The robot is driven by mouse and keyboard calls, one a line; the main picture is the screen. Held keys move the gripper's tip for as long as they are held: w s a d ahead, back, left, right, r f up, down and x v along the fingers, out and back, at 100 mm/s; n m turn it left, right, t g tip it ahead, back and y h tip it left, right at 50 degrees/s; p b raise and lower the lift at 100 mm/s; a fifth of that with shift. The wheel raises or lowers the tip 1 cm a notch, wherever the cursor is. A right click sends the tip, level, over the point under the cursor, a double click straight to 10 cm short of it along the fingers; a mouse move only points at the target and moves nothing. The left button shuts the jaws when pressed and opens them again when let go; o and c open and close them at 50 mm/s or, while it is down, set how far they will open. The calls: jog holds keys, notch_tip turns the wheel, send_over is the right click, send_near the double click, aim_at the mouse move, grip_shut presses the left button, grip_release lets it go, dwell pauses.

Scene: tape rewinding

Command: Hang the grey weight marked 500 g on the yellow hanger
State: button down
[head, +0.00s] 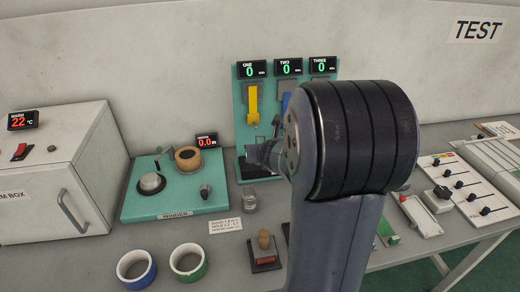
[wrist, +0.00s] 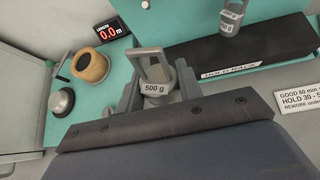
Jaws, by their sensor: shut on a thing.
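My gripper (wrist: 155,98) is shut on the grey weight marked 500 g (wrist: 153,67) in the wrist view. Its loop handle stands up between the fingers and its label faces the camera. In the head view my gripper (head: 262,155) is in front of the lower part of the teal rack, below the yellow hanger (head: 253,106). The held weight is mostly hidden there by the gripper. The yellow hanger is the leftmost one, under the display ONE, which reads 0. No weight shows on it, and the held weight is apart from it.
A blue hanger (head: 286,103) is partly hidden by my arm. Another small grey weight (head: 250,200) stands on the bench. The winder (head: 170,213) is left of the rack. Tape rolls (head: 136,268) and a wooden-handled stamp (head: 265,248) lie in front.

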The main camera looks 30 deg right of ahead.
jog(key=shift+w+d+f+p, duration=0.3)
jog(key=shift+w+d, duration=0.15)
jog(key=shift+w, duration=1.05)
jog(key=shift+w+d+f+p, duration=0.2)
jog(key=shift+w+d+p, duration=0.2)
jog(key=shift+w, duration=1.15)
jog(key=shift+w+d+f+p, duration=0.25)
jog(key=shift+w+d, duration=0.2)
jog(key=shift+w, duration=1.05)
